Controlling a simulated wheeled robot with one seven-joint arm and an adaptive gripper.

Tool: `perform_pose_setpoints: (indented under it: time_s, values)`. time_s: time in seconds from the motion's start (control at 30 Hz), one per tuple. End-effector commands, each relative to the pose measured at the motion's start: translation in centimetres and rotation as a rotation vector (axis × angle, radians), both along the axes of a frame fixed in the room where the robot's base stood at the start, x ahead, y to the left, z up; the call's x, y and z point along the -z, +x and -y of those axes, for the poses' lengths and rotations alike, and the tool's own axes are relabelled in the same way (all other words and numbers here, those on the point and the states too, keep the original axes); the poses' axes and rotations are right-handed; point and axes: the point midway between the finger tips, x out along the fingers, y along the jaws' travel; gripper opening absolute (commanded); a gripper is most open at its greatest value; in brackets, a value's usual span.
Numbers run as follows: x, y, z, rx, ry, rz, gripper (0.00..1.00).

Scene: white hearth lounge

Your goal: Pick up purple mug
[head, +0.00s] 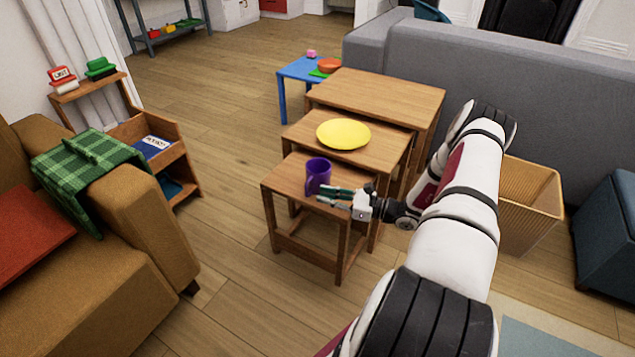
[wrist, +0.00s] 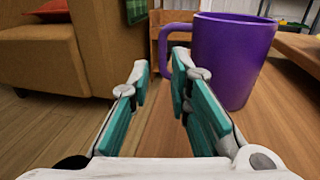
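The purple mug (head: 318,174) stands upright on the lowest of the nested wooden tables (head: 286,182). In the wrist view the mug (wrist: 232,55) is just beyond the fingers, right of centre, with its handle (wrist: 168,45) pointing left. My gripper (head: 335,196) is at the mug's near right side in the head view, low over the tabletop. In the wrist view my gripper (wrist: 160,82) is open, with a gap between its teal finger pads. Nothing is between the pads. The right finger overlaps the handle's lower part in the picture; I cannot tell whether they touch.
A yellow plate (head: 343,134) lies on the middle table behind the mug. The taller table (head: 385,95) behind is bare. A brown armchair (head: 150,225) stands to the left, a grey sofa (head: 530,100) behind, and a ribbed bin (head: 528,205) right of my arm.

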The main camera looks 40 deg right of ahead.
Motion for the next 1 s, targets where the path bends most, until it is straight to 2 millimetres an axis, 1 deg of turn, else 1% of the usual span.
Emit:
perform_pose_setpoints:
  time_s: [0.17, 0.43, 0.53, 0.7, 0.77, 0.8, 1.0]
  values:
    - [0.0, 1.0, -0.5, -0.002, -0.001, 0.002, 0.18]
    - [-0.1, 4.2, -2.3, -0.003, 0.0, 0.001, 0.18]
    - [-0.2, 4.6, -2.5, -0.001, -0.001, 0.001, 0.18]
    - [-0.2, 4.6, -2.5, -0.001, -0.001, 0.001, 0.18]
    - [-0.2, 4.6, -2.5, -0.001, -0.001, 0.001, 0.04]
    - [-0.2, 4.6, -2.5, -0.001, -0.001, 0.001, 0.0]
    - [-0.3, 4.6, -2.5, -0.001, -0.001, 0.002, 0.0]
